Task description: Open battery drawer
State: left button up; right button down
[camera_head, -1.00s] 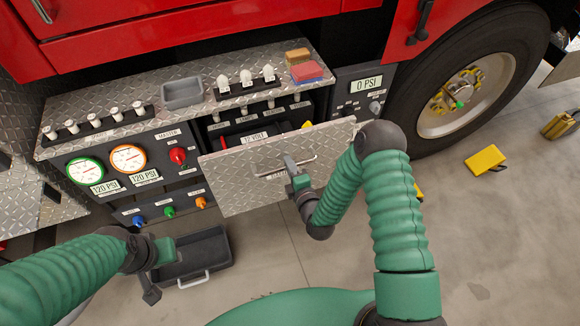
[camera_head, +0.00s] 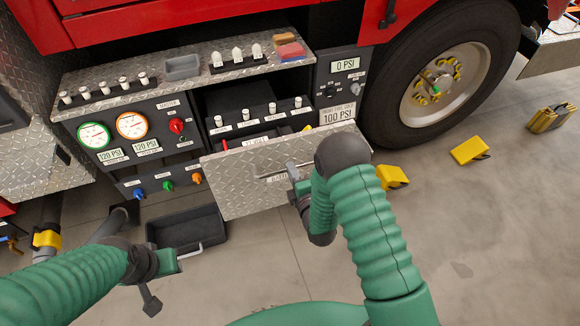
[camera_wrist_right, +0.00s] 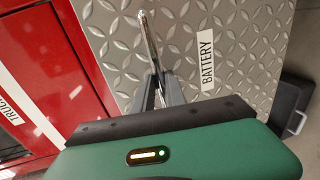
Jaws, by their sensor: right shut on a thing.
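The battery drawer's diamond-plate front (camera_head: 232,185) stands out from the truck's lower panel, with a dark gap behind its top edge. Its "BATTERY" label (camera_wrist_right: 206,60) shows in the right wrist view. My right gripper (camera_head: 298,180) is at the drawer's metal bar handle (camera_head: 272,175). In the wrist view its jaws (camera_wrist_right: 160,92) are shut around the handle (camera_wrist_right: 149,40).
A black tray (camera_head: 214,238) lies on the floor below the panel, left of the drawer. Gauges (camera_head: 132,125) and knobs fill the panel at left. A wheel (camera_head: 385,105) stands at right, with yellow blocks (camera_head: 468,150) on the floor. Floor at lower right is clear.

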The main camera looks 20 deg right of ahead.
pick_arm(q)
jog(key=shift+s+f, duration=0.1)
jog(key=shift+s, duration=0.25)
pick_arm(e)
jog(key=shift+s+f, duration=0.2)
jog(key=shift+s, duration=0.3)
jog(key=shift+s+f, duration=0.2)
jog(key=shift+s, duration=0.25)
jog(key=c, duration=1.5)
grip_release()
jog(key=shift+w+f, duration=0.1)
jog(key=shift+o, duration=0.7)
jog(key=shift+w, duration=0.2)
pick_arm(q)
jog(key=shift+w, duration=0.25)
pick_arm(e)
jog(key=s+r, duration=0.2)
jog(key=s, duration=0.9)
jog(key=shift+s+d+r, duration=0.2)
jog(key=shift+s+r, duration=0.05)
jog(key=shift+s, duration=0.1)
